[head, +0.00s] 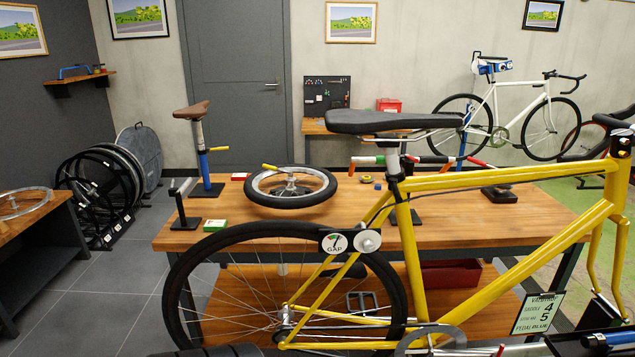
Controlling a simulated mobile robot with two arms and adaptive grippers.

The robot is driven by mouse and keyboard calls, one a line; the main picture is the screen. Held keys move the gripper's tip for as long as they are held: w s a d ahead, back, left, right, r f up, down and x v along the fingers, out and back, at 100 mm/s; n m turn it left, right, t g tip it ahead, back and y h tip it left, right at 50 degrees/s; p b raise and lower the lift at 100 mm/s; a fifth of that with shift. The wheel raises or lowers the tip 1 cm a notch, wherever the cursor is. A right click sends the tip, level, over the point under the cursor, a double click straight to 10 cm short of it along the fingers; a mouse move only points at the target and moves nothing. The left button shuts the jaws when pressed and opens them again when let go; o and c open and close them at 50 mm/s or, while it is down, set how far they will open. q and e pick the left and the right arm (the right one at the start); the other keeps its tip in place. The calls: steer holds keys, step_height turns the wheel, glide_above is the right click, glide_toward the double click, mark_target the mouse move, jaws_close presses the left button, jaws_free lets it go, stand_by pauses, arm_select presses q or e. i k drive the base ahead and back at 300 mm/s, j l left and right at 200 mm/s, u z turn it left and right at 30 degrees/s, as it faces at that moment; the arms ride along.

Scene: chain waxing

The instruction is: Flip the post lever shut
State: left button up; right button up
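A short seat post in a blue tube (204,168) stands upright on a dark base at the left of the wooden workbench, with a brown saddle (192,110) on top. A yellow lever (219,148) at the collar of the blue tube sticks out to the right, roughly level. It looks swung away from the tube, but its exact seating is too small to tell. I cannot make out either gripper's fingers. Dark shapes cut off at the bottom left and bottom right edges are unclear.
A yellow bicycle (453,180) with a black saddle (394,121) fills the front right. On the workbench (480,219), a small wheel (290,187) with its own yellow lever lies right of the post.

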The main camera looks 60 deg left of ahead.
mark_target(392, 187)
steer(key=u, duration=1.55)
